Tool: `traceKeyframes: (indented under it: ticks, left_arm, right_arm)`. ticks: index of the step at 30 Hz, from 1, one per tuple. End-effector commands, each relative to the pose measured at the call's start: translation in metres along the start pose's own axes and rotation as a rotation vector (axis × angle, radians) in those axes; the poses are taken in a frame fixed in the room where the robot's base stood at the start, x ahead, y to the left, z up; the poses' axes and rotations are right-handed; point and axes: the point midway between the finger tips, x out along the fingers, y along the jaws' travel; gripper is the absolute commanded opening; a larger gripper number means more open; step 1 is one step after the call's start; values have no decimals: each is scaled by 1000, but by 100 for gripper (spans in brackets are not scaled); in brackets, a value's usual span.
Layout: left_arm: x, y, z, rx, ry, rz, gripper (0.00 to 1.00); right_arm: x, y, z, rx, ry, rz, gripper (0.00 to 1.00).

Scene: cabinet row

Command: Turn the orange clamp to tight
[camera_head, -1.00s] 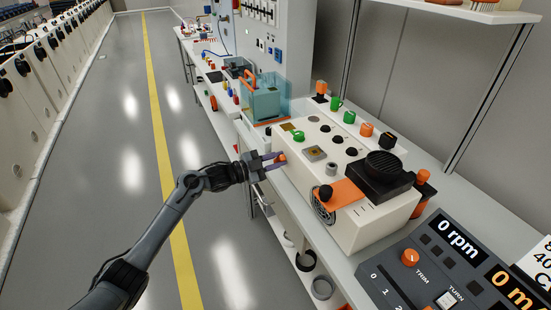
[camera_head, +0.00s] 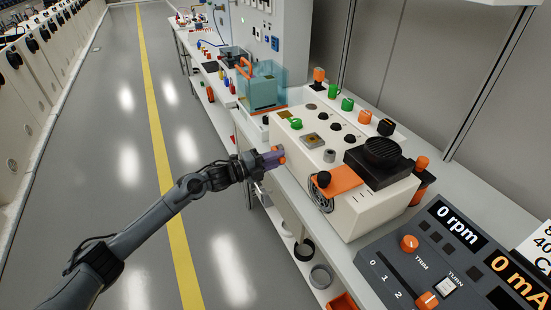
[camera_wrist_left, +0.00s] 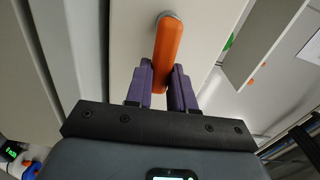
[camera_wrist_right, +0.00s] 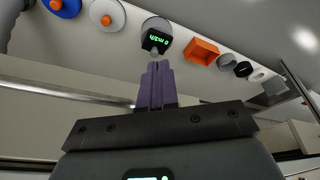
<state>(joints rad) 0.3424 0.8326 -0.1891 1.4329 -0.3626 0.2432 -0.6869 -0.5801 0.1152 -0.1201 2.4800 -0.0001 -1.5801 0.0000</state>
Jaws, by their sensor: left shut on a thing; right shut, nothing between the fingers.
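The orange clamp (camera_wrist_left: 168,48) is a short rounded lever on the pale side of the cream machine, fixed at a round metal base at its upper end in the left wrist view. In the head view only a small orange end (camera_head: 281,154) shows past the fingers. My left gripper (camera_head: 272,157) is shut on the clamp, with one purple finger on each side of its lower part. My right gripper (camera_wrist_right: 157,66) is shut and empty. It is out of the head view, so its place relative to the clamp cannot be told.
The cream machine (camera_head: 356,222) with knobs and a black block (camera_head: 380,168) stands on the bench. A control panel (camera_head: 420,258) is at the lower right. A teal tank (camera_head: 262,88) stands behind. The right wrist view shows an orange bin (camera_wrist_right: 201,50). The grey aisle floor is clear.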

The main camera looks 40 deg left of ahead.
Motion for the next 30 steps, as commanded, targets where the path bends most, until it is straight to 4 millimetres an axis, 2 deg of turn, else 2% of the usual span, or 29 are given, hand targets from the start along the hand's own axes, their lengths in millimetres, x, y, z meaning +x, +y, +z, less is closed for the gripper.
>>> traceKeyframes:
  ticks: [7,20,21,24,26,30]
  left_arm:
    - [0,3,0,62,0,1,0]
    - [0,3,0,72,-1,0,0]
    - [0,3,0,72,-1,0,26]
    - [0,3,0,71,-1,0,41]
    - [0,3,0,71,-1,1,49]
    - [0,3,0,70,0,0,49]
  right_arm:
    - [3,1,1,-6,-1,5,0]
    - [3,2,2,-8,-1,6,0]
    - [3,2,1,-8,-1,6,0]
    - [3,2,1,-6,-1,5,0]
    - [3,1,1,-5,-1,4,0]
    - [3,0,1,-2,0,2,0]
